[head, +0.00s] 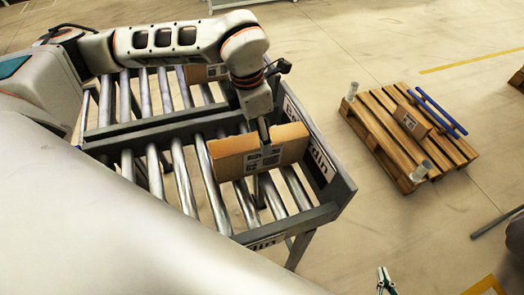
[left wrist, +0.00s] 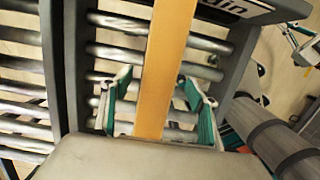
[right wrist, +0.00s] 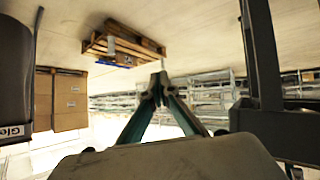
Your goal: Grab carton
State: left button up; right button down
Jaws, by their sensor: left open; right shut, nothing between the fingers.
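A brown carton (head: 285,145) with a white label stands on the grey roller conveyor (head: 345,190), near its right end. My left gripper (head: 262,145) comes down over the carton from above. In the left wrist view, the left gripper (left wrist: 155,105) is open, with one finger on each side of the carton's narrow top (left wrist: 168,60). Whether the fingers touch the carton cannot be told. My right gripper (head: 385,280) is low in the head view, away from the conveyor. In the right wrist view, the right gripper (right wrist: 160,88) is shut and empty, its fingertips together.
A second carton (head: 197,74) is on the far conveyor lane, partly behind my left arm. A wooden pallet (head: 372,135) with a small box (head: 411,121) and blue bars (head: 440,112) is on the floor to the right. Open floor lies between pallet and conveyor.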

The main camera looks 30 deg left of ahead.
pick_arm(q)
jog(key=f, duration=0.8)
jog(key=shift+w+d, duration=0.2)
jog(key=shift+w, duration=0.05)
jog(key=c, duration=1.6)
jog(key=shift+c, duration=0.2)
